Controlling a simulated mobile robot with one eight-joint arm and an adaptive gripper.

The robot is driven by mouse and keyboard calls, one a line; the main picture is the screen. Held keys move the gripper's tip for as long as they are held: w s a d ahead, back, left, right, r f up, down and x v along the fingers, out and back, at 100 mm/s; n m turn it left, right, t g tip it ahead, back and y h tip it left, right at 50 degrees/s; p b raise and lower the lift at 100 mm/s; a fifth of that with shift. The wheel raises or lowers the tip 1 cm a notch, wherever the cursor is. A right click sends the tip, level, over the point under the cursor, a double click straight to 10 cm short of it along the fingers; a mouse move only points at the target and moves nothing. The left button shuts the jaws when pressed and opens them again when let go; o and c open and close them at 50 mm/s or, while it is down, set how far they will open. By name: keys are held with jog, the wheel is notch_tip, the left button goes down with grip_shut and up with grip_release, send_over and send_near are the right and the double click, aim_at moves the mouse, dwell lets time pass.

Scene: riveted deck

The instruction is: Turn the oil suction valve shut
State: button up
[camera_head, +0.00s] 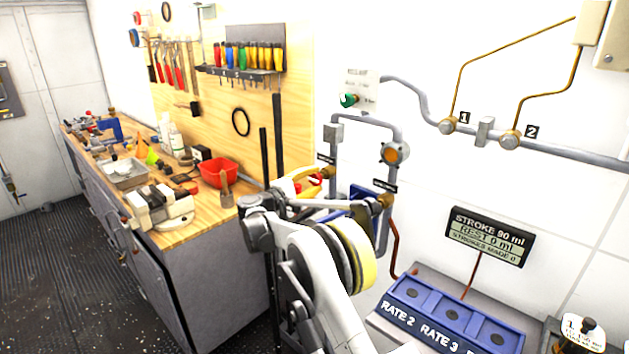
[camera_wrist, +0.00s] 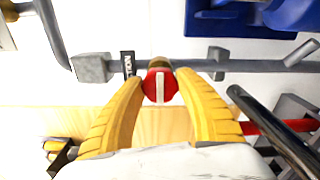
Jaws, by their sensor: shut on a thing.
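The valve has a round red knob (camera_wrist: 159,87) with a white stripe, set on a grey pipe (camera_wrist: 185,66). In the wrist view the stripe runs up and down the picture, across the pipe. My gripper (camera_wrist: 158,85) is shut on the red knob, with one yellow finger at each side. A small black label (camera_wrist: 128,65) sits left of the knob; its lettering is sideways and partly hidden. In the head view my gripper (camera_head: 314,184) is at the wall pipes, and the red knob (camera_head: 316,180) shows partly between the fingers.
A wooden workbench (camera_head: 215,222) with a red bin (camera_head: 219,173) stands to the left. A green knob (camera_head: 348,100) and an orange-faced fitting (camera_head: 395,153) are above right. A display (camera_head: 489,238) reads "STROKE 90 ml, REST 0 ml, STROKES MADE 0". A blue block (camera_head: 450,318) marked with rates is below.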

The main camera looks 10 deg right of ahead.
jog(key=o, duration=1.2)
jog(key=shift+d, duration=0.1)
jog(key=v, duration=1.2)
